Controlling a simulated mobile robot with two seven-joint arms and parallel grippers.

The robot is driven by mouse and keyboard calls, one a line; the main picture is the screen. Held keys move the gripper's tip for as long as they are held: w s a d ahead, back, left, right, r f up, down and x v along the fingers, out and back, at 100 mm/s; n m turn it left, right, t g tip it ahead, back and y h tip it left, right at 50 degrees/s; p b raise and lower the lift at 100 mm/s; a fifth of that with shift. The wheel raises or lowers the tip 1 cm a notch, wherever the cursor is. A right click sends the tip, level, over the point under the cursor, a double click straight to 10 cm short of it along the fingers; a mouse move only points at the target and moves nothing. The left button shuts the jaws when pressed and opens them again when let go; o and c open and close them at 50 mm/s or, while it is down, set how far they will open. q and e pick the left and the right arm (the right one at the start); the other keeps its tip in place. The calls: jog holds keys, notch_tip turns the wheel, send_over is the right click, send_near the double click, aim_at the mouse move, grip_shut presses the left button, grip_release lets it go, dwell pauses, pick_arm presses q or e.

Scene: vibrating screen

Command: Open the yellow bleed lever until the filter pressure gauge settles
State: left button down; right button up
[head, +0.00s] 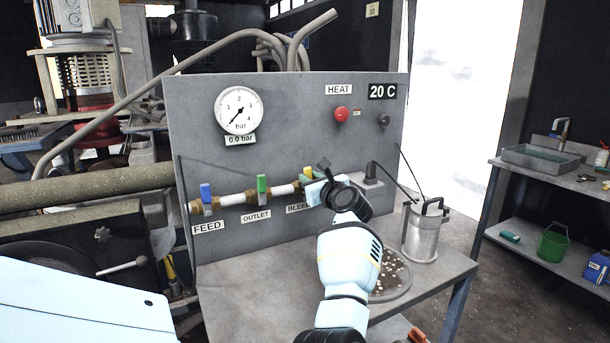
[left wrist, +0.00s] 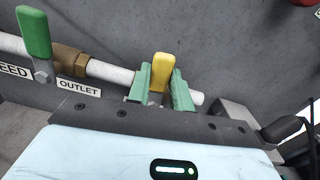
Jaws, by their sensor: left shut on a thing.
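The yellow bleed lever (left wrist: 162,72) stands between the two green fingers of my left gripper (left wrist: 160,88), which is shut on it, in the left wrist view. In the head view a bit of the yellow lever (head: 307,172) shows beside my left gripper (head: 315,178) at the panel, above the partly covered BLEED label (head: 297,208). The pressure gauge (head: 239,110) is a white dial with its needle pointing to the lower left; the plate under it (head: 240,139) reads 0.0 bar. My right gripper is not in view.
The blue feed lever (head: 206,193) and green outlet lever (head: 261,184) stand upright on the pipe, left of the bleed lever. A red HEAT button (head: 341,114) is above. A metal canister (head: 425,232) and a round tray (head: 402,282) stand on the bench at right.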

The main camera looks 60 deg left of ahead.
pick_arm(q)
jog(key=shift+w+r+m+p, duration=0.1)
jog(key=shift+w+m+p, duration=0.2)
jog(key=shift+m, duration=0.3)
jog(key=c, duration=1.2)
grip_release()
jog(key=shift+d, duration=0.1)
jog(key=shift+c, duration=0.2)
